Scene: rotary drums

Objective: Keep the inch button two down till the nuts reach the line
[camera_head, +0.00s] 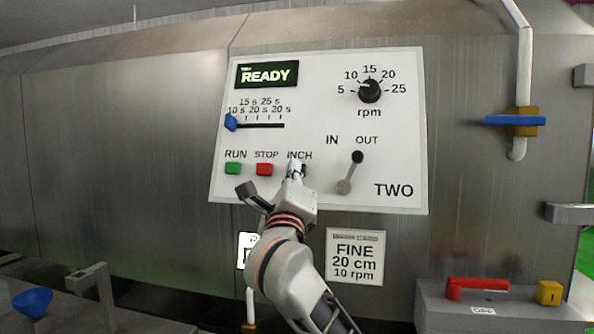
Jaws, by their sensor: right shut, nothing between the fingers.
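The white control panel marked TWO (400,130) is fixed on the metal drum housing. Its display (267,74) glows green with READY. The INCH button (303,171) is a dark button under the INCH label, mostly hidden behind my right gripper (295,168). That gripper is shut and empty, with its tips at the button. I cannot tell whether they touch it or whether the button is pressed in. No nuts and no line are in view. My left gripper is not in view.
Close to the left are the red STOP button (264,169) and green RUN button (232,168). The rpm knob (370,91) and blue slider (231,122) sit higher.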

